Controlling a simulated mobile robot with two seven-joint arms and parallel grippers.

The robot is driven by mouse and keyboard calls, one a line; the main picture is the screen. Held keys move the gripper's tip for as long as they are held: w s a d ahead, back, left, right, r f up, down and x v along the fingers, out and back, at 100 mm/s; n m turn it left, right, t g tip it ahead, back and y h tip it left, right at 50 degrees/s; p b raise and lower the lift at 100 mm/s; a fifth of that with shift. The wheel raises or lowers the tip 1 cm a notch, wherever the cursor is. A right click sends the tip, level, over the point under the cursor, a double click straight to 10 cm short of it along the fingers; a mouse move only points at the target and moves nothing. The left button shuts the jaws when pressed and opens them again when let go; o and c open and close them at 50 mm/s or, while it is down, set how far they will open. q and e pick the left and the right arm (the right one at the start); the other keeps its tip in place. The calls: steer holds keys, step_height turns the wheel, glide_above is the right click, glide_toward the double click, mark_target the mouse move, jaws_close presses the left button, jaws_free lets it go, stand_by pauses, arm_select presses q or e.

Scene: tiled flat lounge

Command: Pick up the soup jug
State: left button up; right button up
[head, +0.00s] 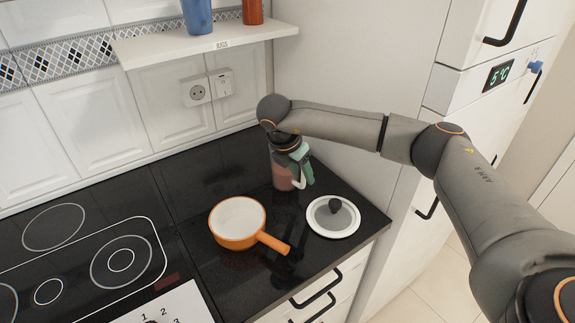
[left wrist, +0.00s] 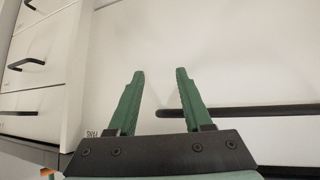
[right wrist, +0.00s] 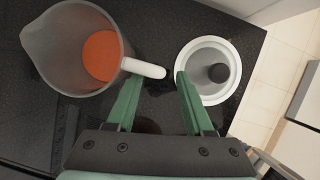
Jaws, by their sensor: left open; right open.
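The soup jug (head: 281,180) is a clear jug with orange-red soup in it, upright on the black counter near the back corner. My right wrist partly hides it in the head view. In the right wrist view the jug (right wrist: 42,48) is at upper left, its white handle (right wrist: 145,68) pointing right. My right gripper (head: 304,170) is at the handle's side of the jug. In the right wrist view its open fingers (right wrist: 156,80) have the handle at their tips, reaching across the gap; contact cannot be told. My left gripper (left wrist: 160,76) is open and empty, facing white cabinet fronts.
An orange pan (head: 238,240) with a white inside stands in front of the jug. A round white-rimmed lid (head: 333,217) with a dark knob lies to the right, near the counter edge. A hob (head: 80,268) is at left. A shelf (head: 205,44) with containers hangs above.

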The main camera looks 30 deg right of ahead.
steer(key=shift+d+f, duration=0.15)
steer(key=shift+f, duration=0.45)
jaws_close()
steer(key=shift+w+r, duration=0.1)
stand_by(0.9)
